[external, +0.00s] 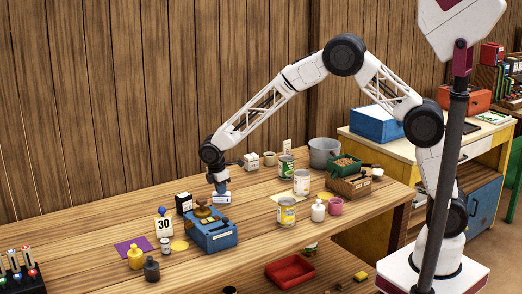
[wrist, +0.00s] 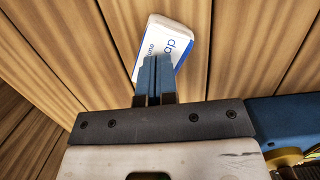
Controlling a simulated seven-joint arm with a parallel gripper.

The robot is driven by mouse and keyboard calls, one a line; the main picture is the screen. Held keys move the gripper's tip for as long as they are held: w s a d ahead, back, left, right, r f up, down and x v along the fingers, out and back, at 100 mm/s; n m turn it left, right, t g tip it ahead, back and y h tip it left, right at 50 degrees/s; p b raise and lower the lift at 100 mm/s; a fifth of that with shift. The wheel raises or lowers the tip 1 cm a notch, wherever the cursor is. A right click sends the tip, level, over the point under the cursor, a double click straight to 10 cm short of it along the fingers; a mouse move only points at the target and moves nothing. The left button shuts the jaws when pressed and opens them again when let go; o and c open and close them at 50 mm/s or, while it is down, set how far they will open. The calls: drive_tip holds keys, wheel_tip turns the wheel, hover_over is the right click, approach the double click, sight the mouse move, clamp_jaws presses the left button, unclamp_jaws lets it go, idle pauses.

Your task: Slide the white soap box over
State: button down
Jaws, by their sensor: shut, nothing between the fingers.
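The white soap box (wrist: 162,40) with blue print lies on the wooden table in the wrist view. In the external view the soap box (external: 222,198) is a small white block at my gripper's tip, behind the blue balance. My gripper (wrist: 155,62) is shut, with its blue fingertips together and nothing between them. The fingertips overlap the box's near part in the wrist view and hide some of it. I cannot tell whether they touch it. My gripper (external: 221,187) points down in the external view.
The blue balance (external: 211,236) stands close in front of the box; its blue edge (wrist: 285,120) shows at the wrist view's right. A black box (external: 184,203) and a "30" card (external: 164,225) stand to the left. Cans (external: 287,211) stand to the right. Bare table lies between.

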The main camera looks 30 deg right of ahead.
sight(214, 196)
drive_tip(key=a, duration=0.1)
drive_tip(key=a+f, duration=0.1)
drive_tip(key=a, duration=0.2)
drive_tip(key=shift+s+f, duration=0.3)
drive_tip(key=shift+s, duration=0.05)
drive_tip(key=shift+r, duration=0.65)
drive_tip(key=shift+w+r, duration=0.15)
drive_tip(key=shift+r, duration=0.2)
drive_tip(key=shift+r, duration=0.1)
drive_tip(key=shift+r, duration=0.1)
wheel_tip(214, 196, up, 7)
drive_tip(key=a, duration=0.1)
drive_tip(key=shift+a, duration=0.15)
drive_tip(key=shift+r, duration=0.1)
